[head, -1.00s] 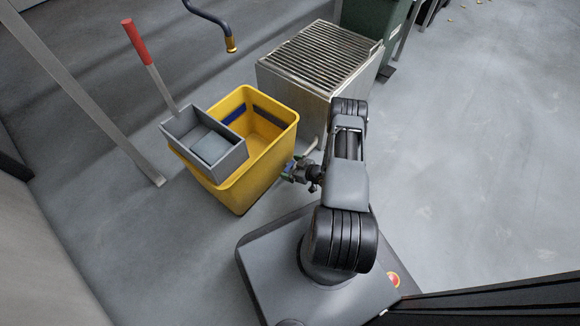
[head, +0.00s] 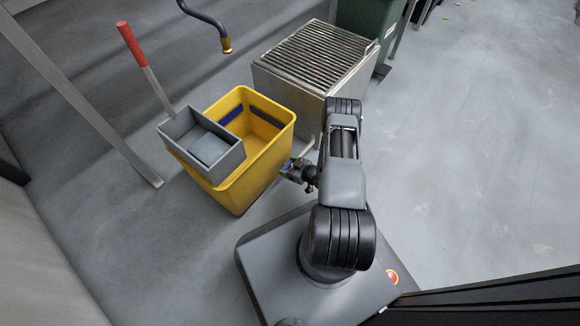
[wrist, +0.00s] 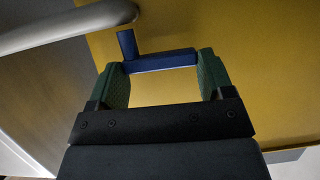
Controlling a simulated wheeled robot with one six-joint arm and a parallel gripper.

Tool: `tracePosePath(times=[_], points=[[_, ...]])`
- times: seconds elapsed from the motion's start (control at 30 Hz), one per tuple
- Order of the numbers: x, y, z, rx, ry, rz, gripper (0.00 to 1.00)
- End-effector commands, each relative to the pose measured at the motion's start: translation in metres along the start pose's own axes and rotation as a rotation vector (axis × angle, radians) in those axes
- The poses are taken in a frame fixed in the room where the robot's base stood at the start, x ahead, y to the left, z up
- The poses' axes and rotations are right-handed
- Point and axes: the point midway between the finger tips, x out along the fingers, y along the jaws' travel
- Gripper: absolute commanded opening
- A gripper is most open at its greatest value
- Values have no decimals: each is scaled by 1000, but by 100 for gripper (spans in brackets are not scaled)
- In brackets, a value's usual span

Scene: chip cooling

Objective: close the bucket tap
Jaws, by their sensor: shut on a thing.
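The yellow bucket (head: 245,190) stands on the floor left of my arm, with a grey wringer tray (head: 228,160) on its near left side. My gripper (head: 290,172) is low beside the bucket's right wall. In the wrist view, the bucket's yellow wall (wrist: 270,90) fills most of the background. A blue tap handle (wrist: 165,61) lies across between the green finger pads of my gripper (wrist: 163,64), and the jaws are shut on it. A short blue arm of it rises at its left end. The tap's body is not clearly visible.
A pale pipe (wrist: 60,27) crosses the upper left of the wrist view. A metal box with a slatted top (head: 290,85) stands behind the bucket. A red-handled tool (head: 131,45) leans at the tray. A dark hose (head: 215,32) hangs behind. Floor at right is clear.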

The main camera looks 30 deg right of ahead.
Motion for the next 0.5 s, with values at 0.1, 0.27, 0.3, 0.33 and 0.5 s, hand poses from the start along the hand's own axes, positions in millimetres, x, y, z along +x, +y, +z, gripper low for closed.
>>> tracePosePath(times=[0.1,0.27,0.3,0.33,0.5], points=[[1,0,-2,15,1,39,51],[1,0,-1,18,1,51,51],[1,0,-1,18,1,51,51],[1,0,-1,18,1,51,51],[1,0,-1,18,1,50,82]])
